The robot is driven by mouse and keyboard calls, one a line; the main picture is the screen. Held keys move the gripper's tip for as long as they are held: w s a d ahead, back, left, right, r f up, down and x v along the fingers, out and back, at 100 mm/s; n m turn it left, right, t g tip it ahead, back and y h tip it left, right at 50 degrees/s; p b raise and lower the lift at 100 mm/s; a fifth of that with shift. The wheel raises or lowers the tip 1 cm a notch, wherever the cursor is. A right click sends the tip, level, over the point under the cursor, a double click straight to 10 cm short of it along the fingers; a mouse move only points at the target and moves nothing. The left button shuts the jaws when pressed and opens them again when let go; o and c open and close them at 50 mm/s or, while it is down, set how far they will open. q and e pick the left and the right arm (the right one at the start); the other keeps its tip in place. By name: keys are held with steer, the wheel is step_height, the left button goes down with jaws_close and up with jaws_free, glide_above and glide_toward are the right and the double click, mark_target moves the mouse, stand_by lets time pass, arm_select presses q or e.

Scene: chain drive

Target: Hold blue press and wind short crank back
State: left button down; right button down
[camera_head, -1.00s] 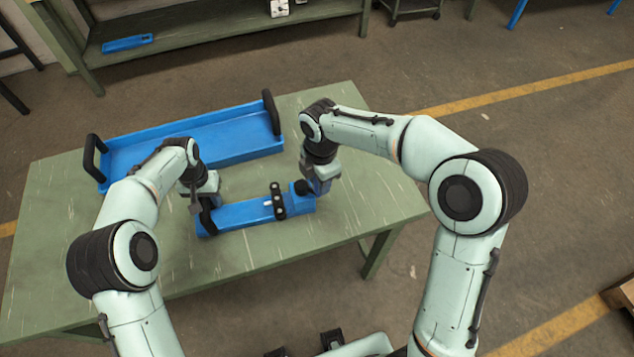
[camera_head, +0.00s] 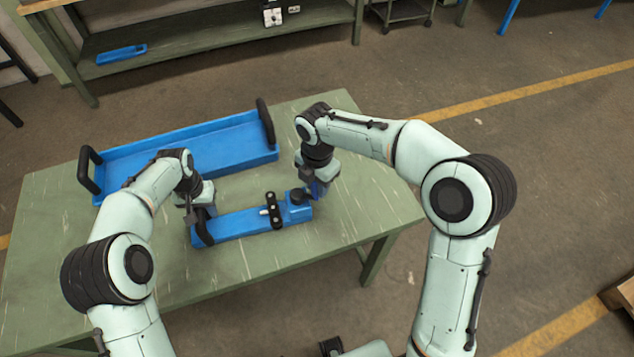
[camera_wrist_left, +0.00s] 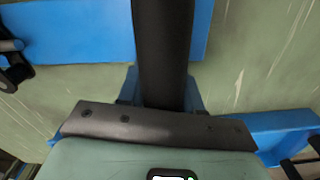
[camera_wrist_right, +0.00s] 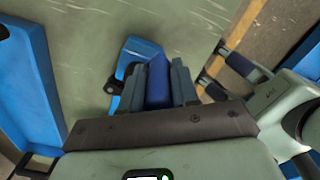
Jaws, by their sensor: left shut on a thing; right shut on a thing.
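The blue press (camera_head: 240,224) is a long blue base on the green table. My right gripper (camera_head: 317,188) is shut on a blue grip (camera_wrist_right: 158,84) beside the right end, seemingly the short crank's. Its join to the crank is hidden by the fingers.
A large blue tray (camera_head: 190,157) with black end handles lies just behind the press. The table (camera_head: 290,262) is clear in front and at the right. A shelf bench (camera_head: 200,42) with a small blue part stands at the back.

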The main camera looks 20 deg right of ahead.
arm_select(q)
steer(key=shift+a, duration=0.1)
arm_select(e)
steer(key=c, duration=0.8)
jaws_free()
steer(key=shift+c, duration=0.2)
step_height(320, 180, up, 12)
arm_select(q)
steer(key=c, duration=0.7)
jaws_free()
